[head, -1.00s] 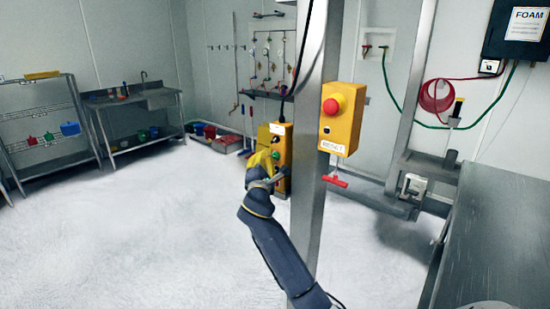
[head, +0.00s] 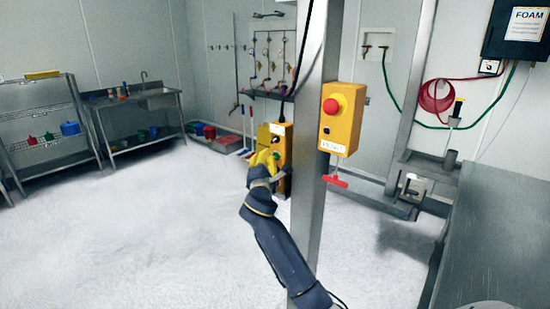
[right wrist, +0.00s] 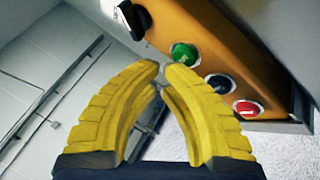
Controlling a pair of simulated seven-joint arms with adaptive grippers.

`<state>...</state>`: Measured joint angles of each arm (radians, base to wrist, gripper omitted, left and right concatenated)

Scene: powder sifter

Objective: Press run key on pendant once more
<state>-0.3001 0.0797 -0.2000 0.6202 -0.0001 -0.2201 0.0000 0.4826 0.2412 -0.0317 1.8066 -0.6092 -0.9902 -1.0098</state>
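The pendant (head: 284,143) is a yellow box hanging beside the steel column in the head view. No key label is legible. My right gripper (head: 268,153) has yellow fingers, which are closed and empty. Its fingertips (right wrist: 164,69) are just below the green button in the wrist picture; whether they touch it I cannot tell. My left gripper is out of view.
A steel column (head: 309,200) stands right of my gripper, with a yellow box (head: 341,120) bearing a red mushroom button. A steel table (head: 495,230) is at the right. A sink bench (head: 140,105) and wire shelf (head: 45,120) stand at the back left. The white floor between is clear.

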